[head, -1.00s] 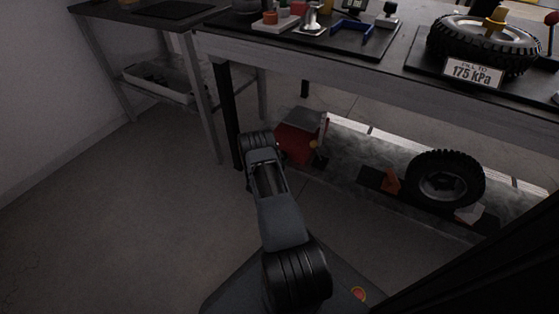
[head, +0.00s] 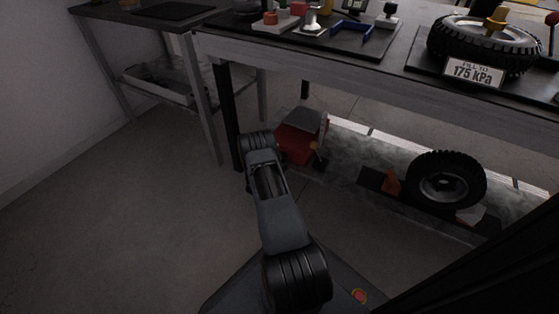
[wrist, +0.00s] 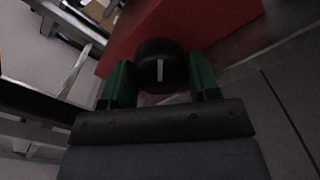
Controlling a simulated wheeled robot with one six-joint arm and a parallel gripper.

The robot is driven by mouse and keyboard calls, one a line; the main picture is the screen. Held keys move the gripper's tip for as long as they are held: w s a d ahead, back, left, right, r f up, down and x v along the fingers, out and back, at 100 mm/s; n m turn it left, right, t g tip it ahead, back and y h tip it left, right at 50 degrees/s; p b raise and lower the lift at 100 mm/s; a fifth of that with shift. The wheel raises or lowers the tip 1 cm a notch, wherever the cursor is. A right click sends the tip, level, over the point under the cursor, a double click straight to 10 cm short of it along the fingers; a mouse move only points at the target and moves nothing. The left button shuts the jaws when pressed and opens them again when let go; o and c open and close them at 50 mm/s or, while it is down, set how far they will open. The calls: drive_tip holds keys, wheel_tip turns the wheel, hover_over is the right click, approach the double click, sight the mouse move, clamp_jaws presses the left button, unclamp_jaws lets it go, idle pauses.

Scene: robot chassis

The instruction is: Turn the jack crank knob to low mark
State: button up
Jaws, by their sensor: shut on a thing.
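In the wrist view a round black knob (wrist: 161,62) with a white pointer line sits against a red body (wrist: 200,25). The pointer line stands nearly upright in this picture. My gripper (wrist: 161,78) has its two green-padded fingers on either side of the knob, shut on it. In the head view the red box-like unit (head: 296,142) with a grey top is on the floor level under the bench, just beyond the end of my arm. The knob and my fingertips are hidden there behind my arm. I cannot make out a low mark in either view.
The workbench (head: 300,52) stands above the red unit, with a dark leg (head: 228,115) close to its left. A tyre (head: 445,180) and an orange wedge (head: 390,182) are to the right. Open floor (head: 110,210) lies to the left.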

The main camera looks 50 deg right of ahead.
drive_tip(key=o, duration=0.9)
drive_tip(key=n+p, duration=0.1)
drive_tip(key=n, duration=0.3)
drive_tip(key=n+p, duration=0.1)
drive_tip(key=n, duration=0.3)
drive_tip(key=shift+r+n+p, duration=0.1)
drive_tip(key=shift+n+p, duration=0.2)
drive_tip(key=p+v, duration=0.5)
drive_tip(key=v, duration=0.9)
wheel_tip(320, 180, up, 27)
drive_tip(key=a+m+g+y+p, duration=0.1)
drive_tip(key=m+g+y+p, duration=0.1)
drive_tip(key=m+g+p, duration=0.5)
drive_tip(key=shift+s+m+g+p, duration=0.25)
drive_tip(key=shift+m+g+p, duration=0.05)
drive_tip(key=shift+m+p, duration=0.9)
drive_tip(key=shift+a, duration=0.1)
